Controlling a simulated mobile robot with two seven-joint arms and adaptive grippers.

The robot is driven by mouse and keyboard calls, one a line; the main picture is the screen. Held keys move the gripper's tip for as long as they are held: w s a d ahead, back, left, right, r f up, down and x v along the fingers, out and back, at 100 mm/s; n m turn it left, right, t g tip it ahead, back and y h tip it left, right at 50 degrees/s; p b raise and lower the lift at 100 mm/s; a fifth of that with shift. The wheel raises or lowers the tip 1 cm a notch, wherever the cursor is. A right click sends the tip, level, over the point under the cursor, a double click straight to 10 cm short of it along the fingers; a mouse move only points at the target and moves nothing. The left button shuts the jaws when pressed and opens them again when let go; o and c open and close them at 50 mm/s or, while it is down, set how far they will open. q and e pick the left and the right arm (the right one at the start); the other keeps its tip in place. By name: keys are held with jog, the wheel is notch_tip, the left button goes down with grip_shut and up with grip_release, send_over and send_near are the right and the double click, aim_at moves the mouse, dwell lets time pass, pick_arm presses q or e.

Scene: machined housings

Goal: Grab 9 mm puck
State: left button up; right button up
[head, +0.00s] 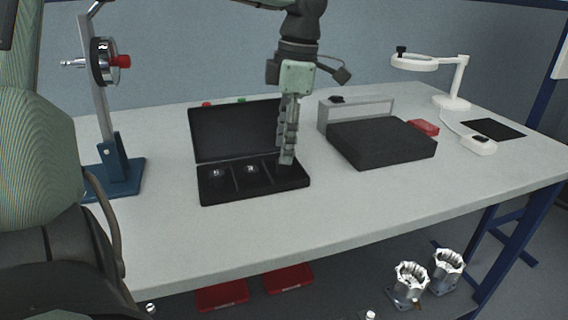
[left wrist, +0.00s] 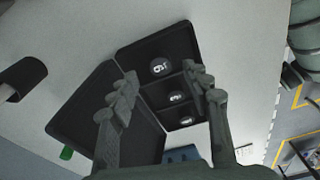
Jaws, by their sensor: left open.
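An open black case (head: 205,190) lies on the table, its lid upright at the back and its tray split into three compartments. Dark round pucks with white marks sit one in the left compartment (head: 216,173) and one in the middle compartment (head: 250,169). The left wrist view shows three pucks; the puck at the tray's far end (left wrist: 160,66) bears a digit that looks like 9 or 6. My left gripper (head: 287,160) points down, open, over the right compartment and hides it in the head view. In the left wrist view its fingertips (left wrist: 160,80) flank that end puck, with gaps visible.
A dark grey box (head: 380,142) with a grey frame behind it stands right of the case. A blue-based stand with a dial (head: 115,165) stands left. A white magnifier lamp (head: 455,85) is at the back right. Red trays (head: 222,295) and metal housings (head: 410,280) are below the table.

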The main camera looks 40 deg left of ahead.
aim_at(283, 166)
pick_arm(q)
jog(key=shift+s+f, duration=0.1)
jog(key=shift+f, duration=1.4)
jog(key=shift+c, duration=0.6)
grip_shut()
